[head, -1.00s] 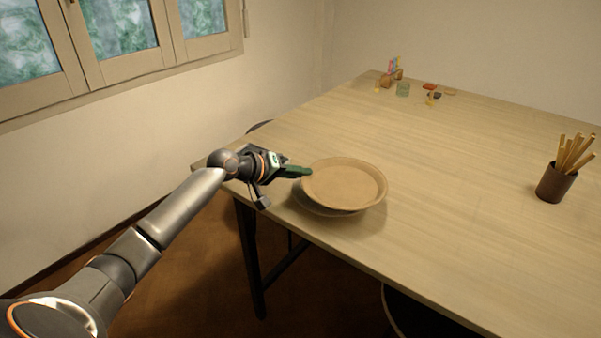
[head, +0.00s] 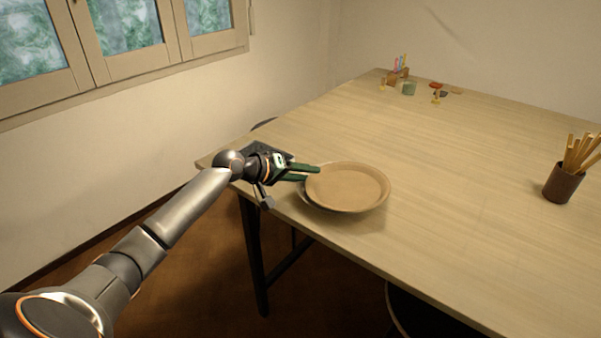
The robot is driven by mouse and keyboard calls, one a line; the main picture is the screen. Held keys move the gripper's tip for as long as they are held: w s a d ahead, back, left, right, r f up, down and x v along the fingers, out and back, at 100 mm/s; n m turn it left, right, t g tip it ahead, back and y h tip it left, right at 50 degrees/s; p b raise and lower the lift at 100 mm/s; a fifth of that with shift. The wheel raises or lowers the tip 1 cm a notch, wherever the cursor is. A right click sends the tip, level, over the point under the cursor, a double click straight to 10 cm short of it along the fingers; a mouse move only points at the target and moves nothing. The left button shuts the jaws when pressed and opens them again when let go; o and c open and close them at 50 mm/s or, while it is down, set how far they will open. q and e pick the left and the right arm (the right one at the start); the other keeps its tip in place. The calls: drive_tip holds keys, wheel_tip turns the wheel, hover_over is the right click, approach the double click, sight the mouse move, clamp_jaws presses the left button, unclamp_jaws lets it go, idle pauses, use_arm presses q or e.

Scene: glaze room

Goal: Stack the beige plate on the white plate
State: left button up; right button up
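The beige plate (head: 348,186) lies near the left edge of the table, on top of another plate. My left gripper (head: 312,173) is at the left rim of the beige plate. Its two green fingers show apart, so it looks open, with the upper finger over the rim. Whether a finger still touches the rim I cannot tell. My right gripper is not in view.
A dark brown cup with several wooden sticks (head: 562,184) stands at the right of the table (head: 460,230). Small items, among them a green jar (head: 408,88), are at the far end. The table between is clear. A dark stool shows below the front edge.

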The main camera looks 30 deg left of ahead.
use_arm(q)
drive_tip(key=shift+r, duration=0.5)
drive_tip(key=shift+s+a+r, duration=0.15)
drive_tip(key=shift+s+r, duration=0.05)
drive_tip(key=shift+r, duration=0.05)
drive_tip(key=v, duration=1.1)
drive_tip(key=shift+s, duration=0.25)
